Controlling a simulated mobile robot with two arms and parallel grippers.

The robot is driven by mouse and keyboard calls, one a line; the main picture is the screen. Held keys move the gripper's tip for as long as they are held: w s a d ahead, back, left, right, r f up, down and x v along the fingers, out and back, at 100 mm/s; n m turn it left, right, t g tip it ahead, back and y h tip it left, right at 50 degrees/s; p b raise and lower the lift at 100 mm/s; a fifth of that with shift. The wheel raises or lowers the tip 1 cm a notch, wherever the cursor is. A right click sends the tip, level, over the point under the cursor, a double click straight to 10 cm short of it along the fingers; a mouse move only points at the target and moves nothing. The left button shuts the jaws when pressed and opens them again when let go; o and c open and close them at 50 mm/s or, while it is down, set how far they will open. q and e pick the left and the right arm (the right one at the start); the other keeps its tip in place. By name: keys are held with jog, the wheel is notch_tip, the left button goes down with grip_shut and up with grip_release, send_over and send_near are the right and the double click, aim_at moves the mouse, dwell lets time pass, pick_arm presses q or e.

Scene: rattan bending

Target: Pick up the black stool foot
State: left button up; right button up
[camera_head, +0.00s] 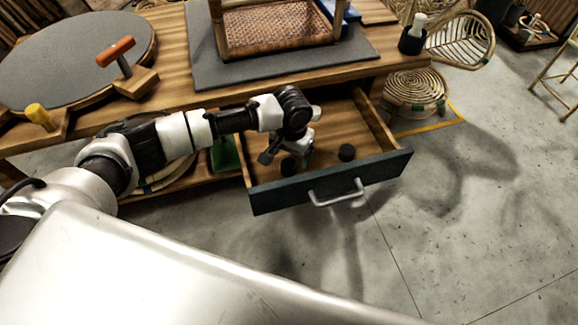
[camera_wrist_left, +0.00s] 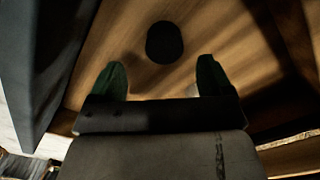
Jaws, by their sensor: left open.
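The other stool foot (camera_head: 288,166) is close to the gripper, near the left front of the drawer. My left gripper (camera_head: 276,160) reaches down into the drawer. In the left wrist view, its green fingertips (camera_wrist_left: 162,78) are spread wide with nothing between them. A black stool foot (camera_wrist_left: 164,43) shows just beyond the fingertips, roughly centred between them. My right gripper is not in view.
The drawer's dark front panel (camera_head: 333,183) with a metal handle (camera_head: 336,194) stands close to the gripper. The wooden workbench (camera_head: 178,62) overhangs the drawer's back. On it are a grey turntable (camera_head: 70,60), a clamp with an orange handle (camera_head: 116,50) and a woven stool (camera_head: 280,32).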

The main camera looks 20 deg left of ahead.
aim_at(289, 164)
pick_arm(q)
jog(key=f, duration=0.3)
jog(key=f+b, duration=0.1)
jog(key=shift+s+a+f, duration=0.15)
jog(key=shift+a+f, duration=0.1)
jog(key=shift+a, duration=0.1)
jog(key=shift+f, duration=0.35)
jog(key=c, duration=1)
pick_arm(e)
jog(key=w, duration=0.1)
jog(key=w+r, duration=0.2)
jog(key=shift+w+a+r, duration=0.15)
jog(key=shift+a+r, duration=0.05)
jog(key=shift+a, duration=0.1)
pick_arm(q)
jog(key=shift+r, duration=0.15)
